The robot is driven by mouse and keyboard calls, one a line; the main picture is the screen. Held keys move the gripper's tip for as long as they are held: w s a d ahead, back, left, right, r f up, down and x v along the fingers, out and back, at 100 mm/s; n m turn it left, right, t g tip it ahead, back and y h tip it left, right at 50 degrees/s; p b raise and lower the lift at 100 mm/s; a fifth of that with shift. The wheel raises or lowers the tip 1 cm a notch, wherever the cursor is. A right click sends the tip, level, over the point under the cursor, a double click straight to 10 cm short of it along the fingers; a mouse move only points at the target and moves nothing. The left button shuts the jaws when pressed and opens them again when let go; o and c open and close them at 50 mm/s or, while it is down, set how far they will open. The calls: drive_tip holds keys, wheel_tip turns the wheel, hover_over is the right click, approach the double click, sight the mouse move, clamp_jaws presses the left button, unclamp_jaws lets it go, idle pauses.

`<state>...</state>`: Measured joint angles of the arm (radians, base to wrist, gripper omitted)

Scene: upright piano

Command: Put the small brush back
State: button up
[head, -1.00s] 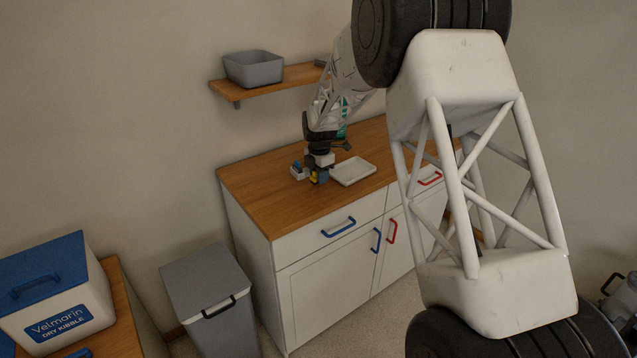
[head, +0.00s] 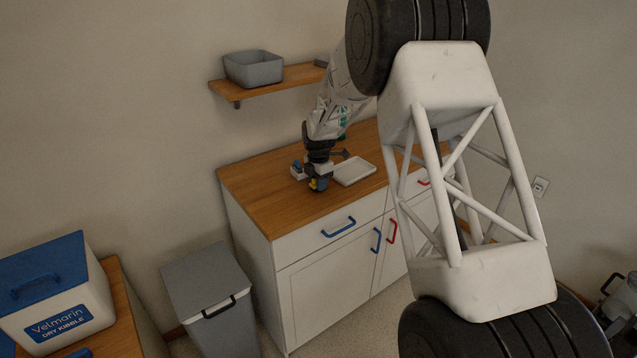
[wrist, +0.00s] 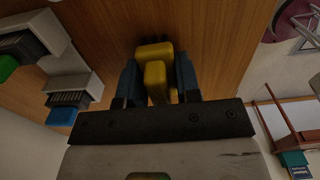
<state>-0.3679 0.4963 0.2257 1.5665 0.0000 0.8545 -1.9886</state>
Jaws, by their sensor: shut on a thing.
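My gripper (head: 319,184) is low over the wooden counter, in front of the left end of the white tray. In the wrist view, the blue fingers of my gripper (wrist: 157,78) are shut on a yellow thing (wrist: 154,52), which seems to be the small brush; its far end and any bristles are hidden. A bit of yellow (head: 313,184) also shows at the fingers in the head view. A pale holder or block (wrist: 68,66) with dark bristle-like parts and blue and green pieces stands to the left, apart from the fingers.
The wooden counter (head: 262,198) is clear in front and to the left. A shallow white tray (head: 354,172) lies right of my gripper. A grey bin (head: 253,69) sits on the wall shelf above. A lidded grey bin (head: 208,290) stands left of the cabinet.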

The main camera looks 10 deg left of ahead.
drive_tip(key=shift+f, duration=0.1)
idle(0.3)
drive_tip(key=o, duration=0.9)
wheel_tip(320, 180, up, 12)
drive_tip(key=shift+r, duration=0.1)
idle(0.3)
drive_tip(key=shift+r, duration=0.1)
idle(0.7)
